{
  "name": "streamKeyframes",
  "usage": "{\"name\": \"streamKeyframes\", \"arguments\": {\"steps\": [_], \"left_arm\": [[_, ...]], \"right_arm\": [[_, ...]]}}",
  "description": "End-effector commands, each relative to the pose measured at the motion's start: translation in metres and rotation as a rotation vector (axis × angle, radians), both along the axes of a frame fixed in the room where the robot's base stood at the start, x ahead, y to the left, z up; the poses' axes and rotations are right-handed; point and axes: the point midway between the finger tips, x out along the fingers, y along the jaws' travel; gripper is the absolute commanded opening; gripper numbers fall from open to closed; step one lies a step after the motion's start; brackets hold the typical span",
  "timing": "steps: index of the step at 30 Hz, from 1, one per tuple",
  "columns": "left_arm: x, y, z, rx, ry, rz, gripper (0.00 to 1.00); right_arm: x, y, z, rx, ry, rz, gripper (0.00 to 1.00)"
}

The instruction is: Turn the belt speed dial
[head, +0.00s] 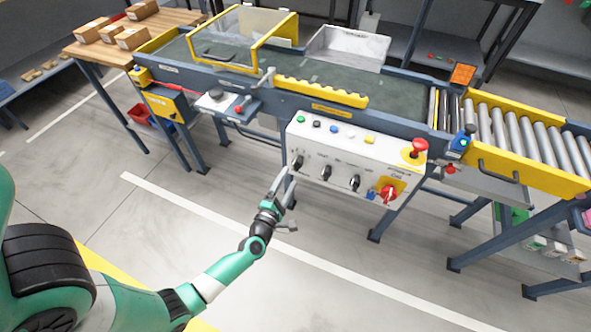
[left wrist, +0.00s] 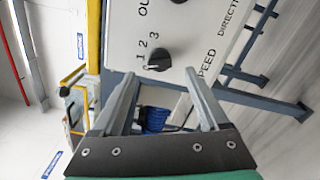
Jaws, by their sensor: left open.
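A white control panel (head: 340,165) on the front of the conveyor carries a row of black dials. The leftmost black dial (head: 298,162) is closest to my left gripper (head: 282,186). In the left wrist view, a black dial (left wrist: 158,59) with the numbers 1, 2 and 3 around it sits near the word SPEED. My left gripper (left wrist: 160,76) is open and empty. The dial shows between and beyond its fingertips, and no contact shows. My right gripper is not in view.
A red rotary switch (head: 388,193) and a red mushroom button (head: 418,147) are at the panel's right. Coloured buttons line its top. The conveyor belt (head: 400,97) runs behind, with rollers (head: 510,127) at the right. The floor in front is clear.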

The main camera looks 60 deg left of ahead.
Motion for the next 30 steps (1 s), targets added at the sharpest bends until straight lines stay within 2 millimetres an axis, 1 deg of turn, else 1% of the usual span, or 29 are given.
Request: {"name": "streamKeyframes", "arguments": {"steps": [1, 3, 6, 9, 18, 19, 23, 24, 26, 27, 29, 30], "left_arm": [[0.009, 0.009, -0.002, 0.001, -0.004, 0.002, 0.78], [0.020, 0.019, -0.002, 0.002, -0.002, 0.001, 0.78], [0.033, 0.030, -0.002, 0.000, -0.003, 0.001, 0.78], [0.041, 0.037, -0.001, 0.001, -0.001, 0.000, 0.78], [0.044, 0.040, 0.000, 0.001, 0.000, -0.001, 0.78], [0.044, 0.040, 0.000, 0.001, 0.000, -0.001, 0.76], [0.044, 0.040, 0.000, 0.000, 0.000, -0.001, 0.52], [0.044, 0.040, 0.000, 0.000, 0.000, -0.001, 0.45], [0.044, 0.040, 0.000, 0.000, 0.000, -0.001, 0.34], [0.044, 0.040, 0.000, 0.000, 0.000, -0.001, 0.27], [0.044, 0.040, 0.000, 0.000, 0.000, -0.001, 0.16], [0.044, 0.040, 0.000, 0.000, 0.000, -0.001, 0.09]], "right_arm": [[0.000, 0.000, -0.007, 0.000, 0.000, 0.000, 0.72], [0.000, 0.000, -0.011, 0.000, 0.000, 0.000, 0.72], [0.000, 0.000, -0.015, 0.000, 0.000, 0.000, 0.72], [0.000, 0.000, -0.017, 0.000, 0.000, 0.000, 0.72], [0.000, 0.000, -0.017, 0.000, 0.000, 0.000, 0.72], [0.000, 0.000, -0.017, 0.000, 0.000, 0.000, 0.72], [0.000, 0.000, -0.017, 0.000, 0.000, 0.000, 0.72], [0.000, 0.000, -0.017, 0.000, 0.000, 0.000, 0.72], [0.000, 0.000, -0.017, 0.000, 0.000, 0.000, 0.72], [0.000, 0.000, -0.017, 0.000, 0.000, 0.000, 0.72], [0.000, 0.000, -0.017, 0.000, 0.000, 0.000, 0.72], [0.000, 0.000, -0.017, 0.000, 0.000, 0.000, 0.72]]}}
